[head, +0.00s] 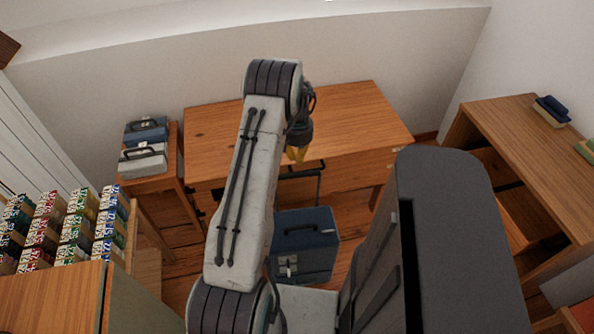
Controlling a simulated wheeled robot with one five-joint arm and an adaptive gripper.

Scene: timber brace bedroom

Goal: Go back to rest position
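My arm rises through the middle of the view and bends over at its top. My gripper (297,153) hangs down from the arm's far end, in front of the wooden desk. Only its small yellowish tip part shows, partly behind the arm. I cannot tell whether its fingers are open or shut, and I see nothing clearly held in it.
A wooden desk (360,118) stands against the back wall, its visible top bare. A blue case (306,240) stands below, near my arm's base. Cases rest on a small table (152,184) at left. Box rows (76,232) fill the left front.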

